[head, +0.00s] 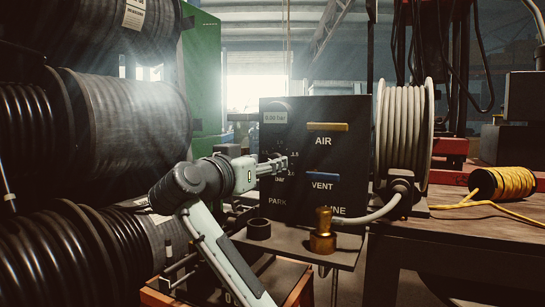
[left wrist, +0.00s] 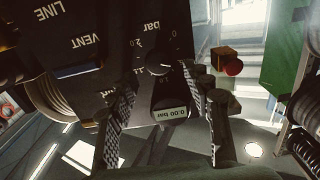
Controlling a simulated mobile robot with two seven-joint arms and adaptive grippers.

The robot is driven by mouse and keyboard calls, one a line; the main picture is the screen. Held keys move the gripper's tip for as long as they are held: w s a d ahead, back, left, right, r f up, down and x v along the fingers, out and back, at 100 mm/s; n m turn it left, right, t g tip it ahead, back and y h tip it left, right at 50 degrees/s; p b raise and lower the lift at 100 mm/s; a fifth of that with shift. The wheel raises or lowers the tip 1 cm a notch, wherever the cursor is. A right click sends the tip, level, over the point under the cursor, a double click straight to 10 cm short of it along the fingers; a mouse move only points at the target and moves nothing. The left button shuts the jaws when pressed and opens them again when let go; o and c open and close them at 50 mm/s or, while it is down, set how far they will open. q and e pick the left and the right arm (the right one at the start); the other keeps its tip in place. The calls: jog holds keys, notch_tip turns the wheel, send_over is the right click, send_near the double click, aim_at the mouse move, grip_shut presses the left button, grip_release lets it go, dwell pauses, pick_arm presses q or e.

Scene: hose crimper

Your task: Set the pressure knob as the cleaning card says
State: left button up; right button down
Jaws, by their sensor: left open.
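The black control panel (head: 345,110) stands at the middle of the head view, with an orange AIR lever (head: 327,127) and a blue VENT lever (head: 322,177). Its display (head: 275,117) reads 0.00 bar. My left gripper (head: 279,164) is in front of the panel's left part and covers the knob there. In the left wrist view the dark round knob (left wrist: 158,68), with a pale pointer mark and a bar scale around it, shows between the open, empty fingers. I cannot tell whether they touch it. I cannot make out a readable cleaning card. My right gripper is not in view.
A brass fitting (head: 323,232) and a dark ring (head: 258,229) are on the shelf below the panel. A hose reel (head: 405,125) stands close on the right. Large black hose rolls (head: 125,120) crowd the left. A yellow coil (head: 502,183) lies on the bench.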

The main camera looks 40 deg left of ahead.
pick_arm(q)
jog(key=shift+x, duration=2.05)
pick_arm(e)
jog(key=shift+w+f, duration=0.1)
pick_arm(q)
jog(key=shift+d, duration=0.1)
jog(key=c, duration=1.1)
